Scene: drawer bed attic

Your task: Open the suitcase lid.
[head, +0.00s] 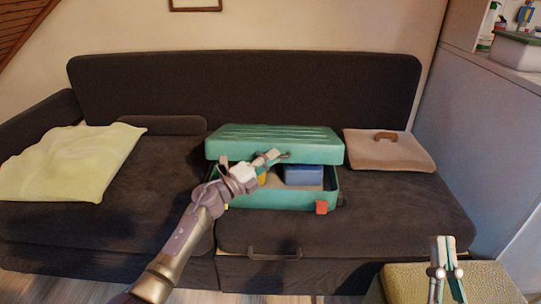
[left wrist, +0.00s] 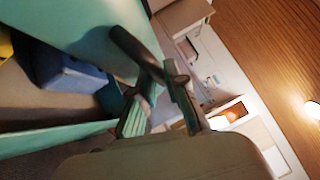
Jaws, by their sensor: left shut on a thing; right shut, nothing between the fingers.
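The teal suitcase (head: 275,200) sits on the dark sofa with its ribbed lid (head: 275,135) partly raised, leaving a gap at the front. Inside I see a blue box (head: 304,175) and something yellow. My left gripper (head: 272,156) is at the lid's front edge, shut on the dark lid handle (head: 286,155). In the left wrist view the handle (left wrist: 138,52) runs between the fingers, beside the teal lid (left wrist: 85,22); the blue box (left wrist: 68,72) shows below it. My right gripper (head: 443,240) is shut and empty at the lower right, away from the suitcase.
A yellow-green pillow (head: 70,160) lies on the left of the sofa. A folded tan item with a brown handle (head: 390,150) lies right of the suitcase. An olive ottoman (head: 410,285) stands at the lower right. A grey cabinet (head: 475,130) borders the right side.

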